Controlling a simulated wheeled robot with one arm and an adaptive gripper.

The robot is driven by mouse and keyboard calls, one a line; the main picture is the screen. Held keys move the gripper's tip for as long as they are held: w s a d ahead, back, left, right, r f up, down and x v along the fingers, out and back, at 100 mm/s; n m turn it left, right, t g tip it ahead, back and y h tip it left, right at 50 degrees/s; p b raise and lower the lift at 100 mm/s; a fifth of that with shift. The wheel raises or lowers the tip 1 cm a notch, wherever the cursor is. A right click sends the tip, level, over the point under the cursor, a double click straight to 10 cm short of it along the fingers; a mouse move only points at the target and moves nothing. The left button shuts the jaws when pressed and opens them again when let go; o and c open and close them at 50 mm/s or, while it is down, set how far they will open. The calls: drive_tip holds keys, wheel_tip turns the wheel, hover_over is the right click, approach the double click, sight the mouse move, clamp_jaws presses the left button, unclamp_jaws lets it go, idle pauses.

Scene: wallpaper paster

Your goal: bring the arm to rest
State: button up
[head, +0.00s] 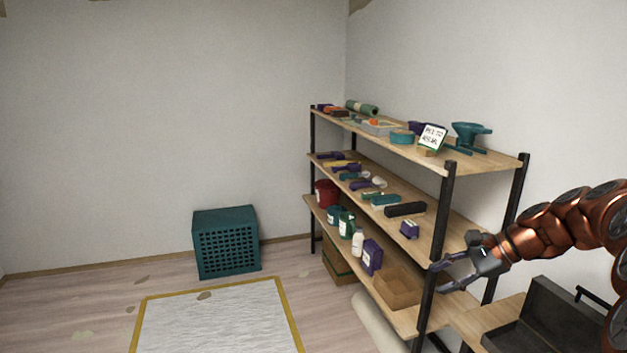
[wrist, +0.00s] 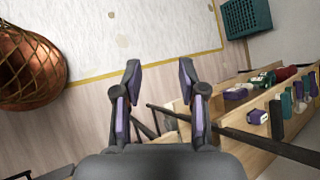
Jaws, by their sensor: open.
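My gripper (head: 447,274) is at the right in the head view, at the end of my copper-coloured arm. It is in front of the near post of the shelf unit (head: 438,230), seen against that post. In the wrist view my gripper (wrist: 159,75) shows two dark fingers with purple pads, spread apart. Nothing is between the fingers, only the floor and a sheet beyond them. I cannot tell whether the gripper touches the shelf post.
Shelves hold tools, tubs and bottles; an open cardboard box (head: 399,287) is on the lowest. A black toolbox (head: 545,318) is below my arm. A teal crate (head: 226,242) stands by the wall. A pale sheet with a yellow border (head: 215,318) covers floor.

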drive_tip(key=s+a+f+n+g+h, duration=0.3)
drive_tip(key=s+a+n, duration=0.5)
drive_tip(key=s+a, duration=0.7)
drive_tip(key=s+d+f+n+g+h, duration=0.1)
drive_tip(key=s+n+h, duration=0.1)
drive_tip(key=s, duration=0.5)
drive_tip(key=s+d+f+n+h, duration=0.1)
drive_tip(key=s+d+f+n, duration=0.1)
drive_tip(key=s, duration=0.5)
drive_tip(key=s+d+f+n+g+h, duration=0.1)
drive_tip(key=s+f+n+h, duration=0.1)
drive_tip(key=s, duration=0.6)
drive_tip(key=shift+d+f+n+g+h, duration=0.3)
drive_tip(key=shift+d+n, duration=0.1)
drive_tip(key=shift+n, duration=0.3)
drive_tip(key=shift+s+d, duration=0.1)
